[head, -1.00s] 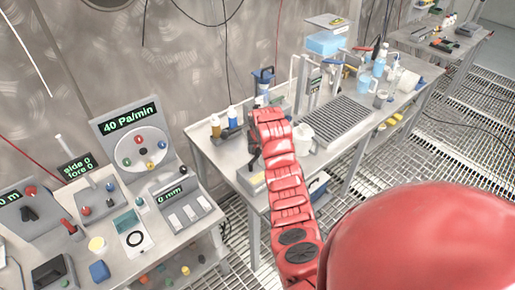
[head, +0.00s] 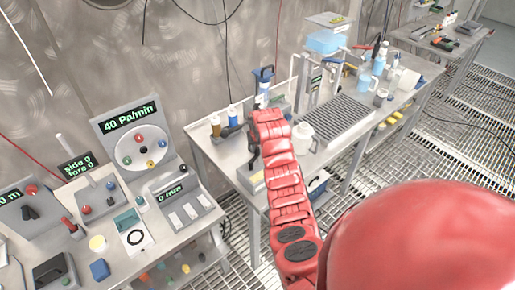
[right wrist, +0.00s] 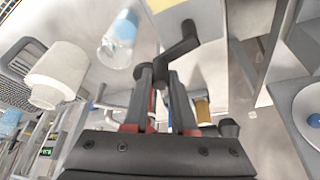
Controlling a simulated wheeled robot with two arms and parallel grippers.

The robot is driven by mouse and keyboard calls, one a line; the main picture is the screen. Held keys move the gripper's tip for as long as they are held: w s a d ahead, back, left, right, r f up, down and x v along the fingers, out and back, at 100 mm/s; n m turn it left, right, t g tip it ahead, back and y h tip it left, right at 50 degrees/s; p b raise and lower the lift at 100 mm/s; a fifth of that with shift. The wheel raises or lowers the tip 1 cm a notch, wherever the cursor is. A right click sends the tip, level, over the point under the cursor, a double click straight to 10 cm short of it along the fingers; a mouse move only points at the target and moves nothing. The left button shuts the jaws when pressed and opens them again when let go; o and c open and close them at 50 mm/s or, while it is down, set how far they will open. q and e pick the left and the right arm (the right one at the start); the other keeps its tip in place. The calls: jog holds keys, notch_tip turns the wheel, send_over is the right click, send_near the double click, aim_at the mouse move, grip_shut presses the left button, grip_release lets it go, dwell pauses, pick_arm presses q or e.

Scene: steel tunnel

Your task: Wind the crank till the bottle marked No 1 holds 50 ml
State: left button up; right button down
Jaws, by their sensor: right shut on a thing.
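My right gripper (right wrist: 160,85) is shut on the handle of a black crank (right wrist: 182,42) in the right wrist view. The crank's bent arm runs up and to the right from between the fingers. In the head view my right gripper (head: 253,150) is at the left part of the middle bench, where the red arm hides much of the crank. A clear bottle with light blue in it (right wrist: 118,40) shows beyond the fingers in the wrist view. I cannot read any No 1 mark or liquid level. My left gripper is not in view.
A drain rack (head: 342,122) and several bottles are farther right. A console with a 40 Pa/min display (head: 130,117) stands at left.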

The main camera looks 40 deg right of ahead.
jog(key=shift+s+f+b, duration=0.1)
jog(key=shift+f+b, duration=0.1)
jog(key=shift+b, duration=0.15)
jog(key=shift+s+d+f+m+h+b, duration=0.15)
jog(key=shift+m+h+b, duration=0.1)
jog(key=shift+m+b, duration=0.3)
jog(key=shift+s+a+r+m+h+b, duration=0.15)
jog(key=shift+m+h+b, duration=0.1)
jog(key=shift+m+b, duration=0.25)
jog(key=shift+s+d+m, duration=0.1)
jog(key=shift+s+m, duration=0.05)
jog(key=shift+m, duration=0.2)
jog(key=shift+s+r+g, duration=0.1)
jog(key=shift+r+g, duration=0.05)
jog(key=shift+g, duration=0.15)
jog(key=c, duration=0.7)
grip_release()
jog(key=shift+r, duration=0.1)
